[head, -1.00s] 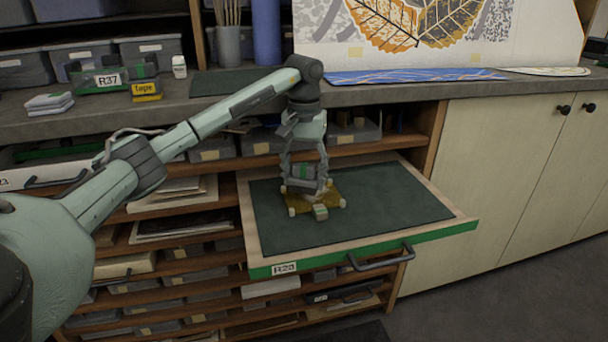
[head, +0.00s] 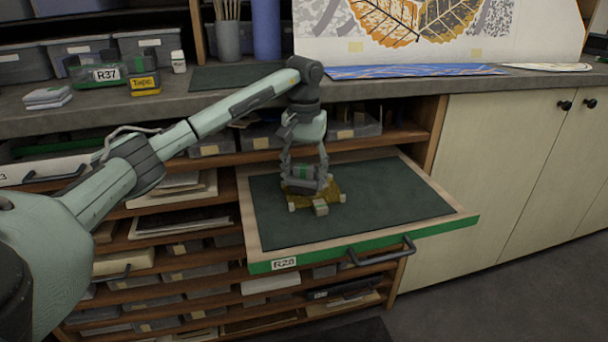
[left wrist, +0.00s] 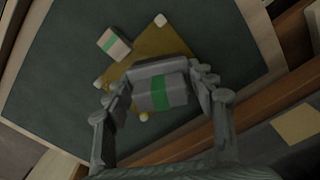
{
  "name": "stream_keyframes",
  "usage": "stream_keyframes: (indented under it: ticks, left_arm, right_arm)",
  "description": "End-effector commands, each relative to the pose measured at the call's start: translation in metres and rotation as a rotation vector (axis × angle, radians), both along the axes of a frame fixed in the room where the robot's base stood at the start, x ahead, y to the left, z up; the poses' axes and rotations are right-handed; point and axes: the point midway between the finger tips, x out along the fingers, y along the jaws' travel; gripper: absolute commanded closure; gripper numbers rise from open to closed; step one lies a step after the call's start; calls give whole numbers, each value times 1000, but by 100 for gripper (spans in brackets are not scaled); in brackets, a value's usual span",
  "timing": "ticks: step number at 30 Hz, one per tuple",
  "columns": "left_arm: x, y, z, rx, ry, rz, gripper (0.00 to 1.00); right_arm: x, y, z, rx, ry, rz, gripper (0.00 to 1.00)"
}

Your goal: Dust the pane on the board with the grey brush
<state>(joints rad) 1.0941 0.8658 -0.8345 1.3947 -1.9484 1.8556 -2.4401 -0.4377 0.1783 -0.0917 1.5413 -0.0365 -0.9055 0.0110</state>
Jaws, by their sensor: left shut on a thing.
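My left gripper (head: 305,178) points down over the pulled-out drawer board and is shut on the grey brush (head: 301,172), which has a green band. The brush also shows in the left wrist view (left wrist: 160,90), between the fingers. Under it lies the amber pane (head: 328,190), with pale blocks at its corners, on the dark green mat of the board (head: 400,205). The brush is over or on the pane; I cannot tell whether it touches. The pane also shows in the left wrist view (left wrist: 150,50). My right gripper is out of view.
A small pale block with a green stripe (head: 320,208) lies at the pane's near edge. The drawer's green front has a dark handle (head: 382,253). The counter behind holds a tape box (head: 145,84) and a cup (head: 228,42). The mat's right side is clear.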

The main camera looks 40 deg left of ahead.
Motion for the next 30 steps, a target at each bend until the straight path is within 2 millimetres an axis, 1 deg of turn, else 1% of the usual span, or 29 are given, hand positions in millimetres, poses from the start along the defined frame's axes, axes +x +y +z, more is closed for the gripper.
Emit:
stream_keyframes:
  ticks: [8, 11, 21, 30]
  left_arm:
    - [0, 0, -6, 0, 0, 1, 67]
    - [1, -1, -5, 0, 0, 0, 67]
    - [22, -19, -2, -2, -1, -1, 67]
    - [31, -27, -3, -1, 0, -1, 67]
  right_arm:
    - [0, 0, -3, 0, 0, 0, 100]
    - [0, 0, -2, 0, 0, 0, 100]
    - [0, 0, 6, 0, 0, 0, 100]
    - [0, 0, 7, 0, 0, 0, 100]
